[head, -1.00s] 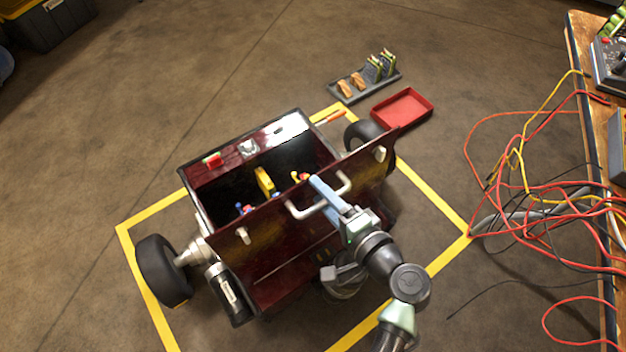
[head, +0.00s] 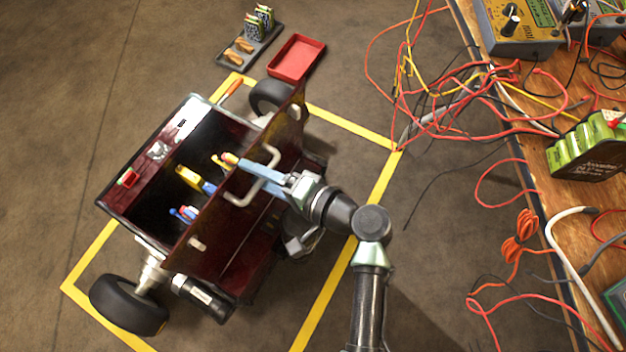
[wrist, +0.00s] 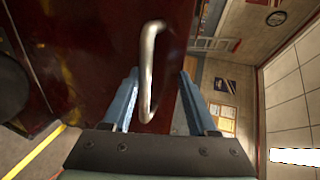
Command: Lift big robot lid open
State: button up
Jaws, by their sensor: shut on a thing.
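The big robot is a dark red box body (head: 128,212) on black wheels. Its dark red lid (head: 212,218) stands raised on edge along the near right side, so the inside is open to view. A pale bent-bar handle (head: 240,202) sits on the lid; it also shows in the wrist view (wrist: 147,75). My gripper (head: 240,163) has its blue fingers at the handle and is shut on it. In the wrist view, the fingers (wrist: 158,75) lie on both sides of the bar. The exact contact is hard to see.
Inside the box are a yellow part (head: 189,176) and coloured connectors. A red tray (head: 296,58) and a grey rack (head: 250,45) lie on the floor behind. A wooden bench (head: 560,185) with hanging cables stands at right. Yellow tape (head: 330,290) outlines the floor around the robot.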

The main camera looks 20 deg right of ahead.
jog(key=s+d+f, duration=0.2)
jog(key=s+d, duration=0.5)
jog(key=s, duration=0.2)
jog(key=shift+s, duration=0.15)
dwell(0.8)
jog(key=shift+r, duration=0.1)
dwell(0.7)
